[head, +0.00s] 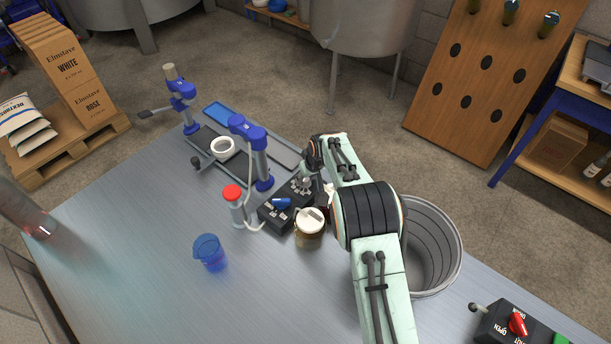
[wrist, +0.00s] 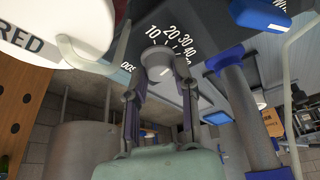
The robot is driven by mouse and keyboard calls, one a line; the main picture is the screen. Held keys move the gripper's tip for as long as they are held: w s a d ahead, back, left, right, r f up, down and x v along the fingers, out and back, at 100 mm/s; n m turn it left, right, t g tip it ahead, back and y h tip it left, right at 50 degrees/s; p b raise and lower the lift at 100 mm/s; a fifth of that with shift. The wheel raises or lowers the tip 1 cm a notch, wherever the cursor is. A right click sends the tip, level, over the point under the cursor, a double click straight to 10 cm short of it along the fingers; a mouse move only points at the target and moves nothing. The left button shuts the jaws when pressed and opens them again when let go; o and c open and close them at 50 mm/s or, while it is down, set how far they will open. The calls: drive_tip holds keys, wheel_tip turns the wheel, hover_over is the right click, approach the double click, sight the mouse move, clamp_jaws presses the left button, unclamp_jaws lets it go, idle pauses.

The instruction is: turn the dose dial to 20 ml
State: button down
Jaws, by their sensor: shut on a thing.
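The dose dial (wrist: 158,66) is a grey round knob on the black control box (head: 270,216). In the wrist view, white numbers 10, 20, 30 and 40 stand in an arc beside it, with further marks partly hidden. A small pale line shows on the knob's face; I cannot tell for sure which number it points to. My gripper (wrist: 160,72) has one finger on each side of the dial and is shut on it. In the head view, my gripper (head: 307,180) reaches down to the box and mostly hides the dial.
A blue switch (head: 281,203) sits on the box. The blue-clamped filling stand (head: 262,165) is behind. A grey bin (head: 440,240) is right of my arm. The front left tabletop is clear.

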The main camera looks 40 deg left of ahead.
drive_tip(key=shift+w+n+g, duration=0.1)
drive_tip(key=shift+n+g, duration=0.4)
drive_tip(key=shift+n, duration=1)
drive_tip(key=c, duration=0.8)
unclamp_jaws()
drive_tip(key=shift+c, duration=0.2)
drive_tip(key=v, duration=1.2)
drive_tip(key=shift+d, duration=0.15)
drive_tip(key=shift+w+f, duration=0.1)
